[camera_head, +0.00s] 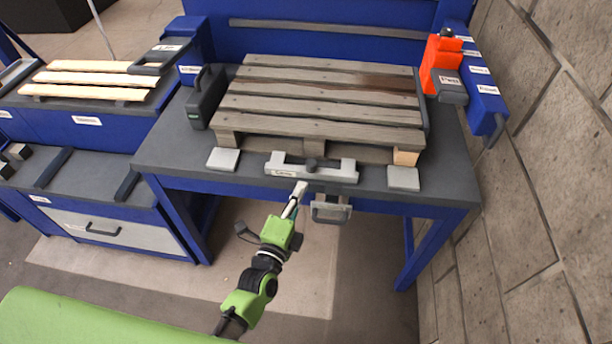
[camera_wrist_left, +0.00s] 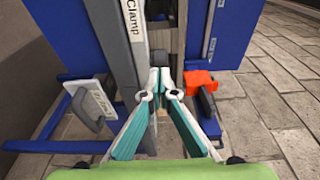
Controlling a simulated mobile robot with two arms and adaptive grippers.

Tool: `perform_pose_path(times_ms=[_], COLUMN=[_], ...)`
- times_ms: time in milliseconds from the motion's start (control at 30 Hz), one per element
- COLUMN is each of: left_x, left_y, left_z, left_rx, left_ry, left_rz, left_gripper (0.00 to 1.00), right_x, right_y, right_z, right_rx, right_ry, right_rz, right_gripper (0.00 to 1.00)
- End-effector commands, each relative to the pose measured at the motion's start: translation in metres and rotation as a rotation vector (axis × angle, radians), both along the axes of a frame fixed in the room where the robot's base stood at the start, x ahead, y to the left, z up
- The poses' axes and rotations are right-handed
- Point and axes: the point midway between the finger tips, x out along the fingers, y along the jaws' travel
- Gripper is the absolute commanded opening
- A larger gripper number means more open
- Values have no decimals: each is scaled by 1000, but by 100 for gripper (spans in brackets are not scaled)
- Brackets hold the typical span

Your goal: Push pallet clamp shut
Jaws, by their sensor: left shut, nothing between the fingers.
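The pallet clamp (camera_head: 290,172) is a light grey bar with a dark knob at its middle, on the front edge of the worktable. It lies along the front side of the grey wooden pallet (camera_head: 320,105); I cannot tell whether it touches it. In the left wrist view the clamp (camera_wrist_left: 134,42) runs up the picture with its "Clamp" label. My left gripper (camera_head: 301,187) is shut and empty, its tips just in front of the clamp, left of the knob. The tips also show in the left wrist view (camera_wrist_left: 160,76). Contact is not clear. My right gripper is not in view.
A grey handle plate (camera_head: 330,211) hangs below the table edge, right of my left gripper. Pale pads (camera_head: 223,159) and (camera_head: 403,178) flank the clamp. An orange unit (camera_head: 439,65) stands back right, a dark box (camera_head: 204,98) left. A stone wall (camera_head: 540,150) bounds the right.

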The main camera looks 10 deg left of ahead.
Motion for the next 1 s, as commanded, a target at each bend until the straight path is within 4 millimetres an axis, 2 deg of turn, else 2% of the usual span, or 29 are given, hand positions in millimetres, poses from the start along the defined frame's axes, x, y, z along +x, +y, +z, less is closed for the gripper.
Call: perform_pose_path(times_ms=[100, 300, 800, 1000], left_x=[21, 41, 48, 76], left_y=[-4, -7, -8, -7], left_z=[2, 0, 0, -1], left_rx=[0, 1, 0, 1], left_ry=[-2, 0, 0, -3], left_rz=[-1, -1, 0, -1], left_gripper=[0, 0, 0, 0], right_x=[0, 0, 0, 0], right_y=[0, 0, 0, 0], right_z=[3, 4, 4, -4], right_rx=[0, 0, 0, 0], right_ry=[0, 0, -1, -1], right_rz=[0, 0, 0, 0], right_gripper=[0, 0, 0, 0])
